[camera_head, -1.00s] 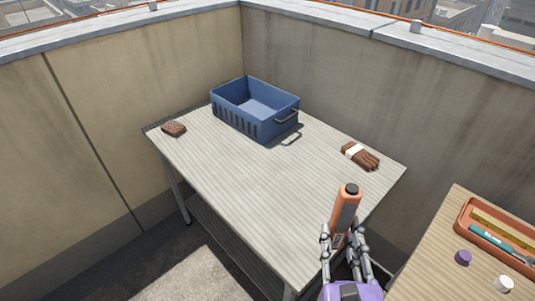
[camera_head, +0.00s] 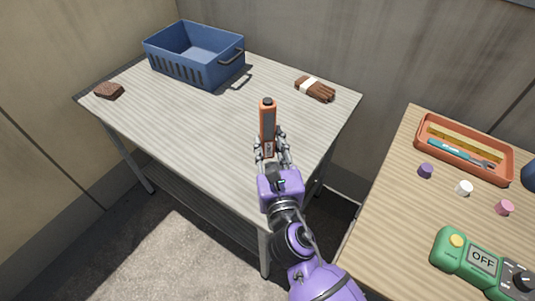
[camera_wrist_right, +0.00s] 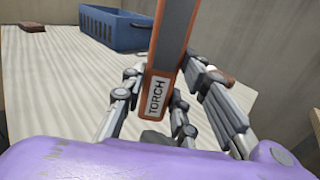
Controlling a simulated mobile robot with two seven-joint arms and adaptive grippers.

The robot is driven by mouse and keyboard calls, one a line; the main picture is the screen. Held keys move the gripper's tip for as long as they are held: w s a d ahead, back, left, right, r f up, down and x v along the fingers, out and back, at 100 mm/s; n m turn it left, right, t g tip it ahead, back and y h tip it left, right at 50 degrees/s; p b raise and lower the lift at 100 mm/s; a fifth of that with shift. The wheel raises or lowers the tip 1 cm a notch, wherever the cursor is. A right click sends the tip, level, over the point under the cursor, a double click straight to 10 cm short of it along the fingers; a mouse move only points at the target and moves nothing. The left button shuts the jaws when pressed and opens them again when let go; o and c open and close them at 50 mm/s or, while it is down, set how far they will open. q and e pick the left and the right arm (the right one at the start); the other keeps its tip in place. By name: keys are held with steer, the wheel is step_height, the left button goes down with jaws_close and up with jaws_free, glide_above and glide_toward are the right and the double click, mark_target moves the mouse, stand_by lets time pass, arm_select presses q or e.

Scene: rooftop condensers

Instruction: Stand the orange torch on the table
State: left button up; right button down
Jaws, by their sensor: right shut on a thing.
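The orange torch (camera_head: 268,122) has a black top end and a label reading TORCH, which shows in the right wrist view (camera_wrist_right: 160,92). My right gripper (camera_head: 270,146) is shut on its lower part and holds it roughly upright. The torch is over the right front part of the grey table (camera_head: 190,135). I cannot tell whether its lower end touches the table. My left gripper is in neither view.
A blue crate (camera_head: 190,68) stands at the table's back. A brown block (camera_head: 109,91) lies at its left end, a banded brown bundle (camera_head: 315,89) at its right. A wooden table (camera_head: 385,220) holds an orange tray (camera_head: 427,146), small caps and a green meter (camera_head: 465,259). The grey table's middle is clear.

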mark_target(268, 155)
steer(key=shift+w+f, duration=0.3)
steer(key=shift+f, duration=0.05)
step_height(268, 155, down, 3)
steer(key=shift+w+a+f+b, duration=0.1)
steer(key=shift+w+f+b, duration=0.1)
steer(key=shift+b, duration=0.95)
steer(key=c, duration=1.8)
jaws_free()
steer(key=shift+f, duration=0.15)
steer(key=o, duration=0.4)
steer(key=shift+o, duration=0.2)
